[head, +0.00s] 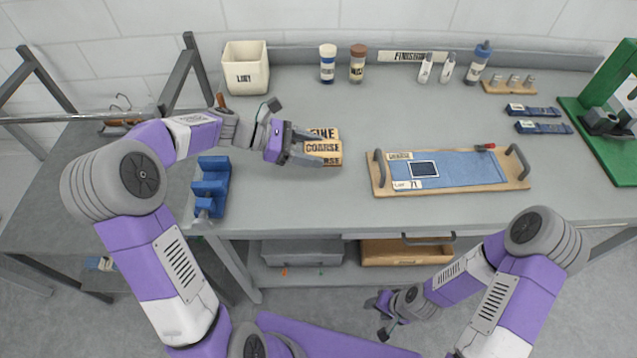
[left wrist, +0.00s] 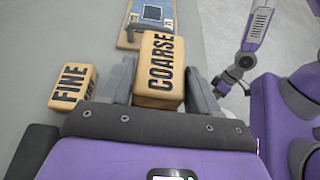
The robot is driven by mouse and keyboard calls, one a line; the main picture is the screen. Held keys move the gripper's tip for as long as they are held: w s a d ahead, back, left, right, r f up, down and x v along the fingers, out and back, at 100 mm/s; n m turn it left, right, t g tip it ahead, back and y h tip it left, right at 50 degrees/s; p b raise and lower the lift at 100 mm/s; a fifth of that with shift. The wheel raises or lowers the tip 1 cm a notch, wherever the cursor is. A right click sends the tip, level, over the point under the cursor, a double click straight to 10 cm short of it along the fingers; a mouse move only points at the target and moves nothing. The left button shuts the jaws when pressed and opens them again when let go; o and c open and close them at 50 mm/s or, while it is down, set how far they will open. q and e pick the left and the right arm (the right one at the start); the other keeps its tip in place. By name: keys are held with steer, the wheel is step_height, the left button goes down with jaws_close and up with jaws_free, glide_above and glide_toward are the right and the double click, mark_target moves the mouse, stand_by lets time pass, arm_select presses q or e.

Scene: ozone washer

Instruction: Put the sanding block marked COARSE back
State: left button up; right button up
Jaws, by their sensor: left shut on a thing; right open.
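The tan sanding block marked COARSE (head: 322,149) is at the middle left of the bench; it also shows in the left wrist view (left wrist: 158,70). My left gripper (head: 312,153) is shut on it, one finger on each side, lettering facing up. I cannot tell whether it touches the bench. The block marked FINE (head: 323,133) sits just behind it in the head view and left of it, apart, in the left wrist view (left wrist: 73,86). My right gripper (head: 385,313) is open and empty, low in front of the bench.
A wooden tray (head: 378,180) with handles, a blue mat and a small yellowish label stands to the right. A blue fixture (head: 210,186) is at the left front edge. A white bin (head: 246,68) and bottles line the back. Bench between block and tray is clear.

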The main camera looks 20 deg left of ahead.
mark_target(312, 182)
arm_select(q)
step_height(312, 182, down, 9)
steer(key=b, duration=0.2)
steer(key=shift+f+b, duration=0.15)
steer(key=shift+b, duration=0.25)
steer(key=shift+f, duration=0.15)
steer(key=o, duration=1.1)
steer(key=shift+r, duration=0.25)
steer(key=p+v, duration=0.2)
steer(key=v, duration=1)
steer(key=shift+f+p, duration=0.2)
steer(key=shift+p, duration=0.15)
